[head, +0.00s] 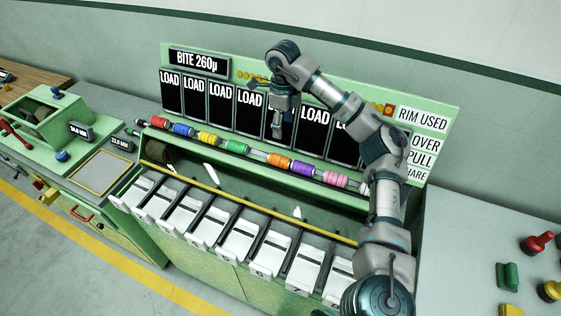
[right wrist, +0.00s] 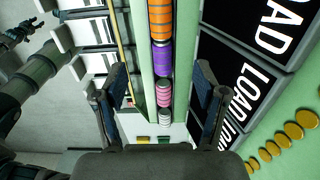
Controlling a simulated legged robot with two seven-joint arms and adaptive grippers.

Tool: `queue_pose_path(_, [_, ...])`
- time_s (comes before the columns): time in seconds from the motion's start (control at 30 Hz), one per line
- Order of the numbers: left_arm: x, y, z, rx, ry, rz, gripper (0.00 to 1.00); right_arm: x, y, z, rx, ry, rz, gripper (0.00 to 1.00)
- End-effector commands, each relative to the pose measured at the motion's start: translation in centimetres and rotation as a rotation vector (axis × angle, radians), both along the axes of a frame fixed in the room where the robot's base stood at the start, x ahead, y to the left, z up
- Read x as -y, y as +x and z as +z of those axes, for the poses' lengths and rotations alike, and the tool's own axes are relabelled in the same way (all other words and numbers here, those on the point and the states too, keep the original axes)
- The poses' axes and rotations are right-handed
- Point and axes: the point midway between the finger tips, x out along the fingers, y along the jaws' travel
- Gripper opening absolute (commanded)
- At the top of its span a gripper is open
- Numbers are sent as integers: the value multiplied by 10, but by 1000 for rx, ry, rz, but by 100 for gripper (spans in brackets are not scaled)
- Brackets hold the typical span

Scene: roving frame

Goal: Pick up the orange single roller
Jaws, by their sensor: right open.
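The orange roller (head: 279,160) sits on a rod with other coloured rollers along the green machine's ledge, between the green and purple ones. It also shows at the top of the right wrist view (right wrist: 162,18). My right gripper (head: 277,126) is open and empty, pointing down above and behind the orange roller, apart from it. In the right wrist view its two fingers (right wrist: 160,75) stand wide either side of the roller row. A dark gripper-like part, likely my left gripper (right wrist: 20,33), shows at upper left of that view; its jaws are unclear.
The purple roller (head: 302,168) and pink roller (head: 335,179) are right of the orange one; the green roller (head: 236,147) is left. The upright LOAD panel (head: 250,110) stands close behind. White trays (head: 238,238) line the front. Loose knobs (head: 538,242) lie at the right.

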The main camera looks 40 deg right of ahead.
Motion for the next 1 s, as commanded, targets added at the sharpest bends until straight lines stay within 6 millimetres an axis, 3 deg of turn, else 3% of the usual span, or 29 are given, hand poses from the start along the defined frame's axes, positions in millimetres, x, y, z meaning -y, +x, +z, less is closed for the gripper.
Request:
queue_pose_path(0.03, [0, 0, -9, -1, 0, 0, 40, 0, 0, -19, -7, 1, 2, 71])
queue_pose_path(0.1, [1, -1, -13, -3, 1, 0, 40, 1, 0, -37, -6, 3, 2, 71])
queue_pose_path(0.33, [3, 0, -7, -1, 4, 0, 40, 6, -1, -85, -3, 6, 2, 71])
queue_pose_path(1.0, [4, 2, 2, -1, 2, 0, 40, 6, -2, -158, 0, 6, 3, 71])
